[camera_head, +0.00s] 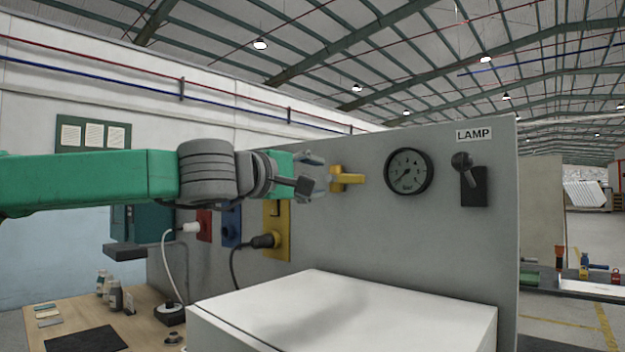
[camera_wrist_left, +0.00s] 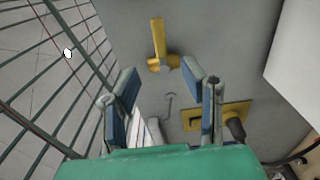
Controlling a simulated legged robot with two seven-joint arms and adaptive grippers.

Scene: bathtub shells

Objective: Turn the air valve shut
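The air valve is a yellow lever handle (camera_head: 346,179) on the grey panel (camera_head: 450,240), left of a round gauge (camera_head: 409,171). In the head view the lever points sideways to the right. My left gripper (camera_head: 312,172) is just left of the valve, pointing at it. In the left wrist view the left gripper (camera_wrist_left: 168,88) has its fingers spread wide, with nothing between them. There the yellow valve (camera_wrist_left: 158,42) lies beyond the fingertips, apart from them. My right gripper is in neither view.
A black lamp switch (camera_head: 473,184) under a LAMP label sits right of the gauge. A yellow socket plate with a black plug (camera_head: 264,241) is below my left gripper. A white box (camera_head: 350,312) stands in front of the panel. Small bottles (camera_head: 116,296) stand at lower left.

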